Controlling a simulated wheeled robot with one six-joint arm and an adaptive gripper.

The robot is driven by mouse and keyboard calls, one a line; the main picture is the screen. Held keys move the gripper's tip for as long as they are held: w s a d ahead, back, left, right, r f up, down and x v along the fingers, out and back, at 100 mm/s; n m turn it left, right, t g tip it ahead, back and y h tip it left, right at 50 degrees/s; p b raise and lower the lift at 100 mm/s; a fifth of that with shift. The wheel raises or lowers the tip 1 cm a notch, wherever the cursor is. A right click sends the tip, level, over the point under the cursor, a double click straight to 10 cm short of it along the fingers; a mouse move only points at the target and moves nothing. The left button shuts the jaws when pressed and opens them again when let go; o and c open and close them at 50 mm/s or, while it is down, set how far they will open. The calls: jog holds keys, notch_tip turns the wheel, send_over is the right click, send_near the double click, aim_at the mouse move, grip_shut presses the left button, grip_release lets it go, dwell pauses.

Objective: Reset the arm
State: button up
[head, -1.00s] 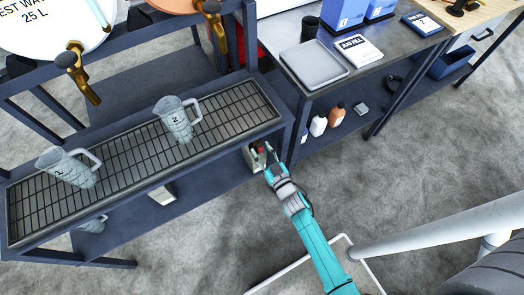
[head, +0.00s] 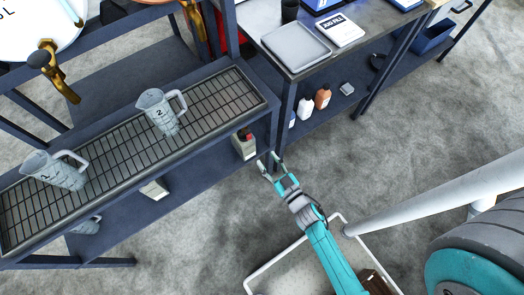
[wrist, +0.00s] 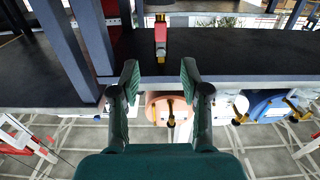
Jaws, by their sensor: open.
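My gripper (head: 270,166) is open and empty in the head view, with its two fingers spread. It is in the air just in front of the lower shelf, to the right of a small pale box with a red and dark top (head: 244,145). The gripper is apart from that box, which stands on the lower shelf under the grille. In the wrist view my open fingers (wrist: 160,82) have nothing between them. A red-topped item (wrist: 160,33) stands past them on a dark surface.
Jug 2 (head: 160,112) and jug 1 (head: 52,170) stand on the grille (head: 105,160). Bottles (head: 307,108) sit on the lower shelf of the bench with the grey tray (head: 297,50). Dark frame posts (head: 282,120) are close to my gripper. Open floor (head: 440,130) lies to the right.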

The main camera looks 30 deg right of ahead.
jog(key=shift+s, duration=0.45)
dwell(0.3)
